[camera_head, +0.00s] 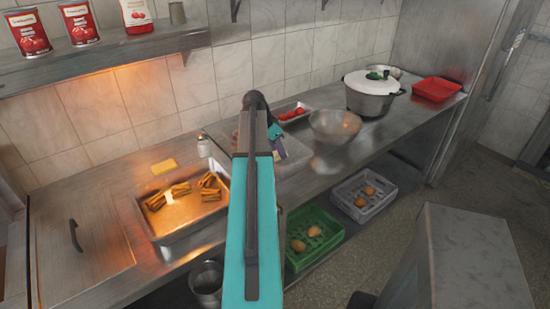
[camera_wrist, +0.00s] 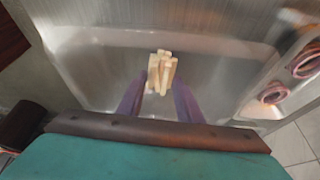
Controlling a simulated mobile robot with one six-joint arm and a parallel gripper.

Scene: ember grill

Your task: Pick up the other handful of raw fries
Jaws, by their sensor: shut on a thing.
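In the wrist view my gripper (camera_wrist: 160,94) has its two purple fingers shut on a small bundle of pale raw fries (camera_wrist: 162,70). The bundle is over a shallow grey metal tray (camera_wrist: 95,62), and no other fries show in it. I cannot tell whether the bundle still touches the tray floor. In the head view my teal arm covers most of this spot. Part of my gripper (camera_head: 277,142) shows beside the arm over a metal tray (camera_head: 299,154), and the held fries are hidden there.
A metal tray (camera_head: 188,225) with browned fries (camera_head: 181,190) stands at left, near a shaker (camera_head: 204,147). To the right are a tomato tray (camera_head: 291,108), steel bowl (camera_head: 334,128), lidded pot (camera_head: 371,95) and red tray (camera_head: 437,89). Potato crates (camera_head: 318,250) sit below. A shelf (camera_head: 110,50) overhangs left.

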